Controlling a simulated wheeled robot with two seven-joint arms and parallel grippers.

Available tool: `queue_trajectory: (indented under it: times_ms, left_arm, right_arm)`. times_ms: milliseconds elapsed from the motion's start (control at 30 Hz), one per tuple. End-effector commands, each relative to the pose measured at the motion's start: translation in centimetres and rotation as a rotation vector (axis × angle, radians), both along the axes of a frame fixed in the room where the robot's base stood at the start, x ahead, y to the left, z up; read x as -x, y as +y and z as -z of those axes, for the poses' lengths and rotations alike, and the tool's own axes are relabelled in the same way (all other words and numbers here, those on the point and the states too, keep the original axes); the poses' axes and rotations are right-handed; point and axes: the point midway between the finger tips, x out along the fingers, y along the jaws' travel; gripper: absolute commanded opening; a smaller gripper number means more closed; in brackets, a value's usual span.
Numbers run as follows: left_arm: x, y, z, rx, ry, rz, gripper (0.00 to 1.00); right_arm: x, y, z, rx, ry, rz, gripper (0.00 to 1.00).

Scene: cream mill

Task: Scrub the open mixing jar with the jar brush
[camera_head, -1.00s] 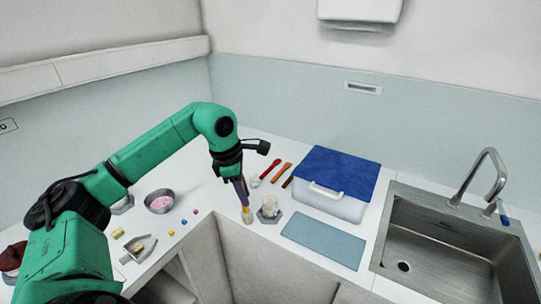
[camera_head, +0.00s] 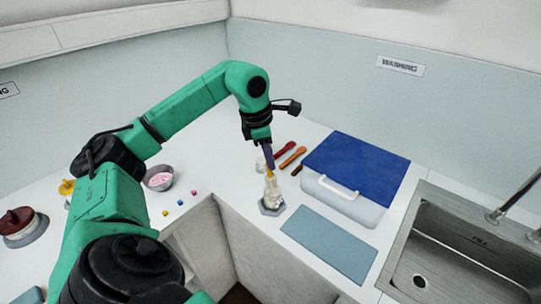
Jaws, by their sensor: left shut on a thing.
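My left gripper (camera_head: 269,160) is shut on the jar brush (camera_head: 270,174), whose short yellow part shows just below the fingers. The brush points down, directly above or into the mixing jar (camera_head: 272,194). The jar is pale and glassy and stands upright on a grey hexagonal base (camera_head: 271,209) near the counter's front edge. The brush's lower end and the jar blend together, so I cannot tell how deep the brush sits. My right gripper is out of view.
A blue-lidded box (camera_head: 357,167) and a flat blue-grey mat (camera_head: 330,244) lie right of the jar, with the sink (camera_head: 446,255) beyond. Red and orange tools (camera_head: 293,157) lie behind it.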

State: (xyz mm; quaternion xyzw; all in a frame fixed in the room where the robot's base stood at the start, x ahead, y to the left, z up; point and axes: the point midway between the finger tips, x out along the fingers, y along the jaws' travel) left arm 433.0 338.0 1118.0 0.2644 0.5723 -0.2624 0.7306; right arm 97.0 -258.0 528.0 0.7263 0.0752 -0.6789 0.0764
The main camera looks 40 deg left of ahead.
Motion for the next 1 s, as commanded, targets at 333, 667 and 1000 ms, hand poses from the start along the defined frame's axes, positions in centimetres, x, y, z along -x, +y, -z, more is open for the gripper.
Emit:
queue_trajectory:
  times_ms: [333, 667, 1000]
  left_arm:
    - [0.0, 0.0, 3.4, -0.001, -0.001, 0.0, 0.0]
    - [0.0, 0.0, 6.3, 0.0, 0.0, 0.001, 0.0]
    - [0.0, 0.0, 8.2, 0.0, 0.0, 0.001, 0.0]
  right_arm:
    - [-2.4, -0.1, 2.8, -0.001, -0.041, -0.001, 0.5]
    - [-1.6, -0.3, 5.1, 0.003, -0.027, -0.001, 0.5]
    - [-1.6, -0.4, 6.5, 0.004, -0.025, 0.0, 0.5]
